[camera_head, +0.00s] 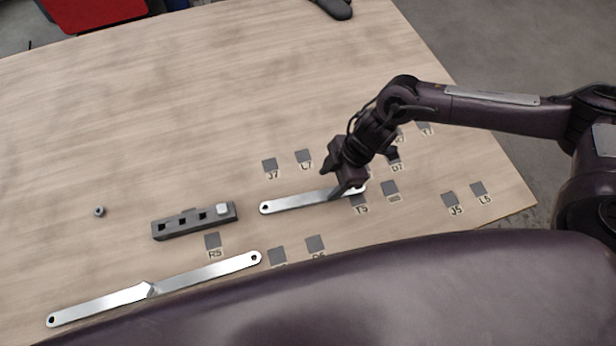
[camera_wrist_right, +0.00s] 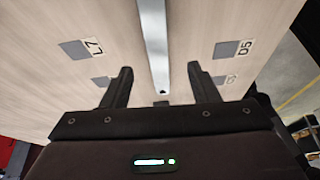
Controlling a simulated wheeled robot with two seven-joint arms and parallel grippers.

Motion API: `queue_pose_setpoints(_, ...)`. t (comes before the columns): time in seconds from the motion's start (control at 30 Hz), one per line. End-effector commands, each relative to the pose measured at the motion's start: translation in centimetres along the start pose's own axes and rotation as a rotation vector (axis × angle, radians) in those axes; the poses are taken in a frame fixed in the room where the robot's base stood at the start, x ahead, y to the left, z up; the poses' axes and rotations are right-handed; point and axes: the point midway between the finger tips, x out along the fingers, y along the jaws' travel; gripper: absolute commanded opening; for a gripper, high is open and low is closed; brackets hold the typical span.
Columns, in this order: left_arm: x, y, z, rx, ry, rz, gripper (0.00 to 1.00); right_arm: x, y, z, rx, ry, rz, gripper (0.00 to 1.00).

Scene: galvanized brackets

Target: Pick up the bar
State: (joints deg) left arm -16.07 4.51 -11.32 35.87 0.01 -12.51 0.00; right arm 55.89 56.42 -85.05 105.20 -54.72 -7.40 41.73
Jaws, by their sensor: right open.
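A flat silver bar (camera_head: 292,203) with rounded ends and a hole at its left end lies on the wooden table. My right gripper (camera_head: 347,190) is over the right part of this bar. In the right wrist view the bar (camera_wrist_right: 155,38) runs between the two open fingers of the gripper (camera_wrist_right: 161,72), apart from both. Whether the fingertips are level with the bar, I cannot tell. A longer silver bar (camera_head: 205,273) with a kink or joint near its middle lies at the lower left. My left gripper is not in view.
A dark grey block (camera_head: 185,225) with square holes and a white cube (camera_head: 222,209) stands left of the bar. A small nut (camera_head: 99,211) lies further left. Labelled grey squares dot the table. A dark object (camera_head: 336,8) is at the far edge.

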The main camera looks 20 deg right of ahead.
Motion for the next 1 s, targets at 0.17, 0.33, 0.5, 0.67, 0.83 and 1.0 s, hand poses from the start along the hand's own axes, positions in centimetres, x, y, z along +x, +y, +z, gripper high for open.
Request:
queue_pose_setpoints(0.17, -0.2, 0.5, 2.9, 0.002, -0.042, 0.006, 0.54, 1.9, -0.1, 0.0, -0.001, -0.002, -0.004, 0.55)
queue_pose_setpoints(0.33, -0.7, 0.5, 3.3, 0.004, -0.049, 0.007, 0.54, 3.9, 0.3, -0.2, -0.001, -0.002, -0.003, 0.55)
queue_pose_setpoints(0.5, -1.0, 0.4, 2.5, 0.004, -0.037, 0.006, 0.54, 6.5, 0.6, -0.1, -0.001, -0.002, -0.003, 0.55)
queue_pose_setpoints(0.67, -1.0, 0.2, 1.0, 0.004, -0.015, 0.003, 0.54, 7.5, 0.6, -0.1, 0.0, -0.002, -0.001, 0.55)
queue_pose_setpoints(0.83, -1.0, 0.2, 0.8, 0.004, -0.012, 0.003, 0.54, 7.5, 0.6, -0.1, 0.0, -0.001, -0.001, 0.55)
queue_pose_setpoints(1.0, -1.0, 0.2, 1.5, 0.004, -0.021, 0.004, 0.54, 7.5, 0.6, -0.1, 0.0, -0.001, -0.001, 0.35)
